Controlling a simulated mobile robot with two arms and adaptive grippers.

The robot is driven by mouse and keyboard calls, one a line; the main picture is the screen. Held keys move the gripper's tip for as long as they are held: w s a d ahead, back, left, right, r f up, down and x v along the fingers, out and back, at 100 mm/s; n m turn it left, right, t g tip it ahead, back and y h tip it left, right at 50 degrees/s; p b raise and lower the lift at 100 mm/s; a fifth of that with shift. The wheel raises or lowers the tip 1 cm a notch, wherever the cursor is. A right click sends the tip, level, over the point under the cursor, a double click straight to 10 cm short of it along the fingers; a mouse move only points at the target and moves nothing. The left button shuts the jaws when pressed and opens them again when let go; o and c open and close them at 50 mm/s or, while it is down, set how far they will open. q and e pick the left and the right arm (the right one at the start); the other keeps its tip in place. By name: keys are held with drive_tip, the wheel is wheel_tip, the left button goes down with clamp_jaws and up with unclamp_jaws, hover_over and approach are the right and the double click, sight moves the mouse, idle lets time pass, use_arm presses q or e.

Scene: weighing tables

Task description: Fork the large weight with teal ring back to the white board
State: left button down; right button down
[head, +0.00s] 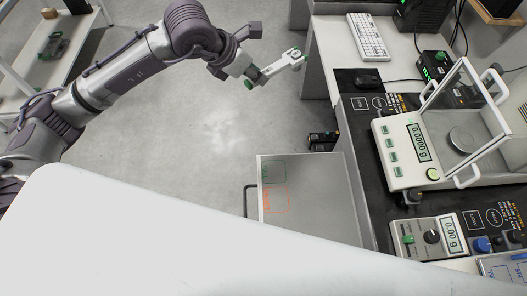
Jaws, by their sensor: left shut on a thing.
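My left gripper (254,74) is held out over open floor, left of the weighing table. It is shut on a pale, bar-like thing (280,66), which points up and right. Small green parts show near both ends of this thing; I cannot tell whether it is the fork or whether a weight is on it. No large weight with a teal ring can be made out for sure. A pale grey board (325,200) with a green and an orange outline lies low beside the table; I cannot tell if it is the white board. My right gripper is out of view.
The dark-topped weighing table (365,130) carries a balance (406,152) with a raised clear shield, and a smaller meter (425,236). A keyboard (368,37) lies behind. Another table (90,35) stands at the upper left. The floor (215,130) between is clear.

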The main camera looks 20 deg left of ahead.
use_arm(q)
drive_tip(key=s+d+f+m+g, duration=0.1)
drive_tip(key=s+f+m, duration=0.1)
drive_tip(key=f, duration=0.5)
drive_tip(key=s+d+f+m+g+h, duration=0.1)
drive_tip(key=s+f+m+g, duration=0.1)
drive_tip(key=f, duration=0.6)
drive_tip(key=s+d+f+m+g+h+b, duration=0.1)
drive_tip(key=s+d+f+m+g, duration=0.1)
drive_tip(key=f+m, duration=0.3)
wheel_tip(320, 180, down, 2)
drive_tip(key=shift+s+f+m, duration=0.15)
drive_tip(key=shift+s+m, duration=0.25)
drive_tip(key=shift+s, duration=0.35)
drive_tip(key=shift+h, duration=0.3)
drive_tip(key=shift+b, duration=0.5)
drive_tip(key=shift+f, duration=0.25)
drive_tip(key=shift+f+b, duration=2.85)
drive_tip(key=shift+b, duration=0.35)
drive_tip(key=shift+f+b, duration=0.75)
drive_tip(key=shift+b, duration=0.6)
